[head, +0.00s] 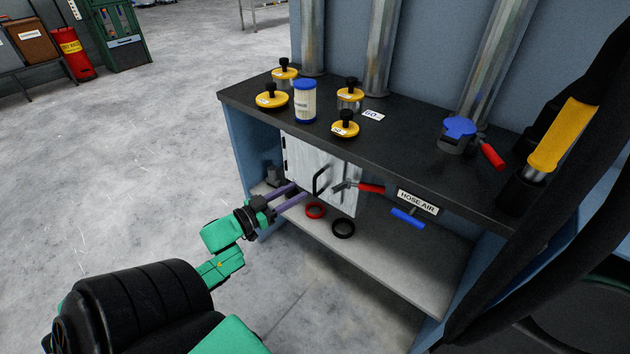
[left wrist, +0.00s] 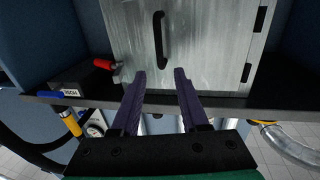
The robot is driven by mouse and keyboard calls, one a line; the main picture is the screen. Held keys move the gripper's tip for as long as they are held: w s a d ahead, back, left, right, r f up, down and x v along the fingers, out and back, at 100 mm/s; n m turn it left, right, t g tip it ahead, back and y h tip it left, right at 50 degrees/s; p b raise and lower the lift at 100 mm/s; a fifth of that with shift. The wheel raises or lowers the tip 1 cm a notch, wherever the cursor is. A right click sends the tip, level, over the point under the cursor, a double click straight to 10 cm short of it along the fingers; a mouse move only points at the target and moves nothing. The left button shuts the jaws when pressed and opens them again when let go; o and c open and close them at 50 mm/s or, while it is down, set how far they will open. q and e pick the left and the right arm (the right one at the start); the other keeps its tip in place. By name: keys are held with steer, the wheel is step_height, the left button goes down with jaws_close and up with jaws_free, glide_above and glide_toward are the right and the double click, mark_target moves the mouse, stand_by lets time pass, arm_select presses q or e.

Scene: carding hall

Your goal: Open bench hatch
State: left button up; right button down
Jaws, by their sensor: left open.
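The bench hatch (head: 310,160) is a pale grey metal door under the dark bench top; it looks shut. Its black bar handle (head: 320,180) is near the middle of the door, and black hinges (head: 285,143) are on its left edge. In the left wrist view the hatch (left wrist: 205,45) fills the top, with the handle (left wrist: 161,40) upright and hinges on the right. My left gripper (head: 299,191) is open and empty, its purple fingers pointing at the hatch. In the left wrist view the fingertips (left wrist: 160,74) are below the handle, apart from it. My right gripper is not in view.
A red-handled metal lever (head: 370,188) is by the hatch's right edge. A blue handle (head: 408,218) is under the HOSE AIR label. Red (head: 315,211) and black (head: 343,228) rings lie on the lower shelf (head: 400,265). Yellow-lidded jars stand on top. Floor left is clear.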

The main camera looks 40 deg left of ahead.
mark_target(315, 181)
arm_select(q)
steer(key=w, duration=0.2)
steer(key=w+d, duration=0.1)
steer(key=w, duration=0.4)
steer(key=shift+w+d+f+b, duration=0.1)
steer(key=shift+w+d+b, duration=0.1)
steer(key=shift+w+b, duration=0.2)
jaws_close()
steer(key=shift+s, duration=0.1)
stand_by(0.6)
